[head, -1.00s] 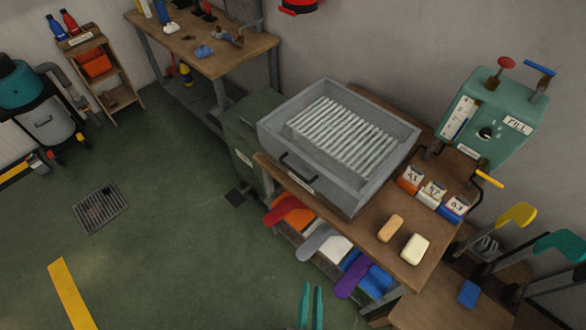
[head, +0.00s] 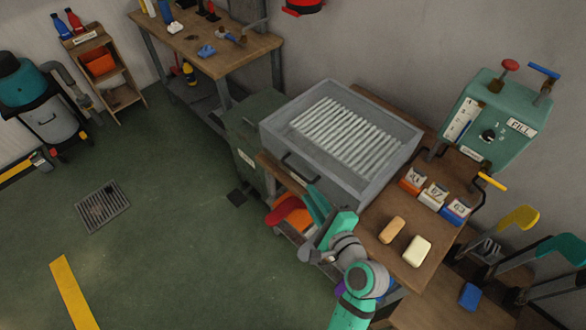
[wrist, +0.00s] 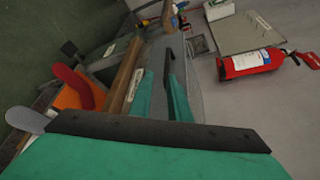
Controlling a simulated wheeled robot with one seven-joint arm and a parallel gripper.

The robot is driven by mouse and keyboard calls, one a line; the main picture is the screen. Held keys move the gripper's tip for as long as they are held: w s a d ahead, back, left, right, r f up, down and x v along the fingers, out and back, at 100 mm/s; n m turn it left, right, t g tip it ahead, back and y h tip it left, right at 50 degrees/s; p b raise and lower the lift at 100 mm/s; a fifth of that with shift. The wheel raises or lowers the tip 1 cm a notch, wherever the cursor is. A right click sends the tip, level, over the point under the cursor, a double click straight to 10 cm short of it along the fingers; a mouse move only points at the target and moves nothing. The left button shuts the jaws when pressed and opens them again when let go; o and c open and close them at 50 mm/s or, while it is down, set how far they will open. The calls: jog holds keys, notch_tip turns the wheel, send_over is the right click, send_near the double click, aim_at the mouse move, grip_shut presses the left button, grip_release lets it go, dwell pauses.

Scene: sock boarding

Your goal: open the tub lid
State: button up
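The grey tub (head: 278,141) stands on the wooden bench, with pale ribbed slats (head: 345,137) showing inside its rim. I cannot make out a separate lid. A black bar handle (head: 298,168) is on the tub's front side; it also shows in the wrist view (wrist: 167,66). My gripper (head: 312,190) is just in front of and below the handle in the head view. In the wrist view its two teal fingers (wrist: 160,82) stand apart with a gap between them, pointing toward the handle. Nothing is held; whether a finger touches the handle is unclear.
Two soap-like blocks (head: 416,251) and numbered boxes (head: 433,195) lie on the bench to the right. A green fill machine (head: 492,122) stands behind them. A red extinguisher (wrist: 250,63) shows in the wrist view.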

aim_at(295, 172)
jog(key=shift+y, duration=0.4)
jog(key=x, duration=0.3)
jog(key=r+x, duration=0.1)
jog(key=x, duration=0.7)
jog(key=shift+w+a+r, duration=0.15)
jog(key=shift+w+r, duration=0.1)
grip_shut()
